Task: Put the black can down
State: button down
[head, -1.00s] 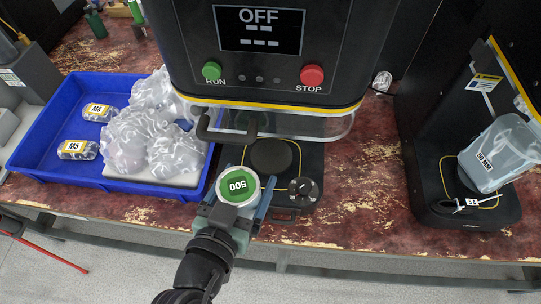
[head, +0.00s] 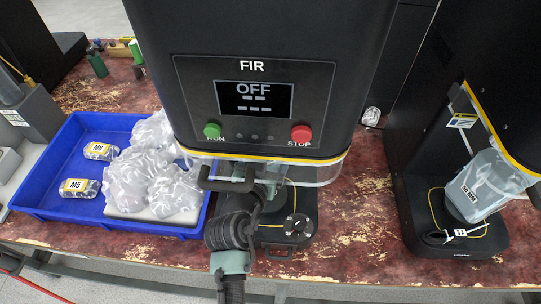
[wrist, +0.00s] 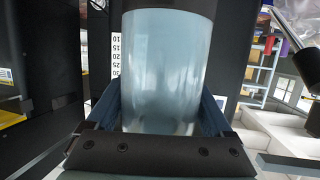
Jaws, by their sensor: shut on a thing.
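My gripper (wrist: 158,118) is shut on a pale blue-grey can (wrist: 168,65), with one dark blue finger on each side. The can looks upright in the wrist view, and its top edge meets or passes behind a dark part above. No black can shows; the held one is pale. In the head view my arm reaches under the seamer head (head: 262,75), behind its clear guard (head: 318,172). My fingertips and the can are mostly hidden there. The seamer's black base (head: 302,205) shows beside my wrist. Whether the can touches its plate is hidden.
A blue tray (head: 65,205) with bagged parts and two labelled packs stands at the left. A second machine (head: 455,235) with a clear tub (head: 478,188) stands at the right. The red worn bench (head: 355,210) is clear between the machines. The seamer's display reads OFF.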

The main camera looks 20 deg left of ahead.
jog(key=shift+w+f, duration=0.25)
jog(key=shift+f, duration=0.6)
jog(key=shift+w+f, duration=0.2)
jog(key=shift+f, duration=0.6)
jog(key=shift+f, duration=0.15)
grip_release()
jog(key=a+b+v, duration=0.1)
jog(key=v, duration=1.1)
jog(key=shift+d+b, duration=0.4)
jog(key=shift+d, duration=0.1)
